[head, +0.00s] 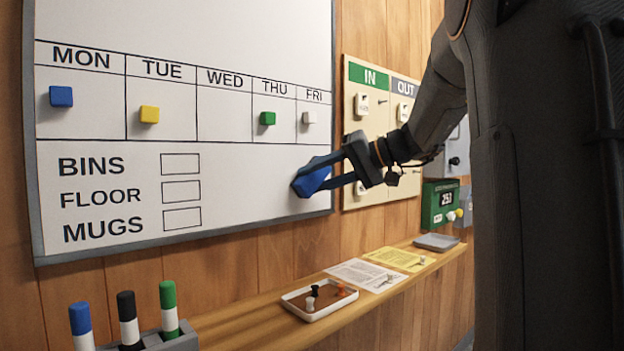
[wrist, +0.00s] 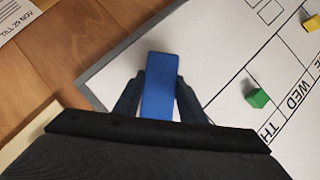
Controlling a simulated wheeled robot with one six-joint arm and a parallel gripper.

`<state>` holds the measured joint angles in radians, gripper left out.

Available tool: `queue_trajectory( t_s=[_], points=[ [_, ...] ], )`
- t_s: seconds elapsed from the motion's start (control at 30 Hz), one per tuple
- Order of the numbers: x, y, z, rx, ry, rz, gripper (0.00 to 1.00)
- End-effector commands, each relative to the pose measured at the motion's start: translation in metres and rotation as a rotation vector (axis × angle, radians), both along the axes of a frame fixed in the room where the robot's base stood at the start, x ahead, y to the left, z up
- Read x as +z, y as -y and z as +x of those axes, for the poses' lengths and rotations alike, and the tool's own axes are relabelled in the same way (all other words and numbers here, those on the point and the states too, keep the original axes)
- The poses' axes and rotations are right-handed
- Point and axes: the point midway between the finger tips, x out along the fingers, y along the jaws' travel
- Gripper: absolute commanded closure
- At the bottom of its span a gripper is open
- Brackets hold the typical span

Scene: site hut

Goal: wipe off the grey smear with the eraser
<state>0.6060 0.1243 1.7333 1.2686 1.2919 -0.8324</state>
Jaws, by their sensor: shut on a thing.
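My gripper (head: 322,177) is shut on the blue eraser (head: 312,178) at the lower right of the whiteboard (head: 250,185). The eraser is at the board's face, below the FRI column and near the right frame. I cannot tell for sure whether it touches the board. In the wrist view the blue eraser (wrist: 159,85) sits between the two dark fingers, close to a corner of the board (wrist: 120,75). I see no grey smear in either view; the eraser and gripper hide part of the board there.
Blue, yellow, green and white magnets (head: 268,118) sit under the weekdays. An IN/OUT board (head: 376,130) hangs to the right. Below, a ledge (head: 240,318) carries a pin tray (head: 318,311), papers and a grey dish (head: 436,242). Markers (head: 127,318) stand front left.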

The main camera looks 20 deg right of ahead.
Motion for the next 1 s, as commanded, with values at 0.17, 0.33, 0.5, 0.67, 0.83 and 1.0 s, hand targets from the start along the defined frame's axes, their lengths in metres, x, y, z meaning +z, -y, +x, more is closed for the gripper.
queue_trajectory(
  t_s=[0.17,0.33,0.5,0.67,0.83,1.0],
  points=[
    [0.000,0.014,0.004,-0.001,0.000,-0.001,0.89],
    [0.000,0.020,0.005,0.001,-0.001,0.000,0.89],
    [0.000,0.020,0.005,0.001,-0.001,0.000,0.89],
    [0.000,0.022,0.000,0.000,0.000,0.000,0.89],
    [0.000,0.027,-0.015,-0.001,0.000,-0.001,0.89],
    [0.000,0.031,-0.029,-0.001,0.001,-0.001,0.89]
  ],
)
